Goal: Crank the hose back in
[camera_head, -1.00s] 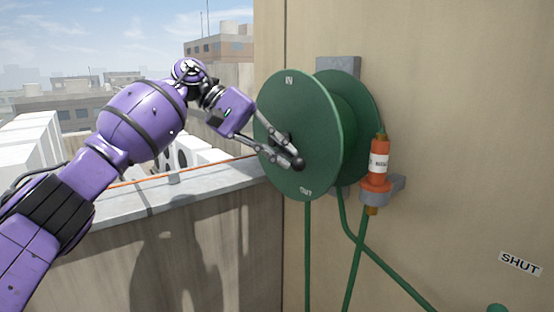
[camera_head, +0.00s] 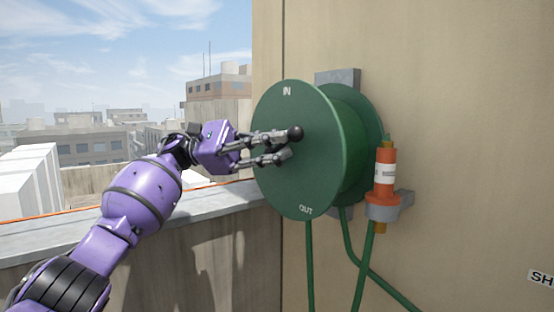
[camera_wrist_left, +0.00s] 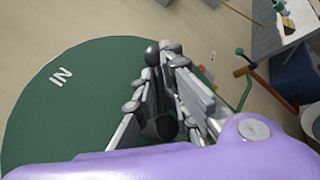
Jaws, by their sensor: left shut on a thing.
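The green hose reel (camera_head: 322,172) is mounted on the beige wall, with "IN" near its top and "OUT" near its bottom. My left gripper (camera_head: 290,144) is at the reel's face, shut on the crank handle, whose black knob (camera_head: 295,133) shows at the fingertips. In the left wrist view the gripper (camera_wrist_left: 165,75) reaches across the green disc (camera_wrist_left: 70,105), with a black knob (camera_wrist_left: 152,48) between the fingers. The green hose (camera_head: 310,265) hangs below the reel in several strands. My right gripper is not in view.
An orange and white nozzle (camera_head: 385,170) sits in a grey holder (camera_head: 402,203) right of the reel. A concrete parapet (camera_head: 190,215) with an orange line along it runs left of the wall. A partly cut-off label (camera_head: 541,278) is on the wall at right.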

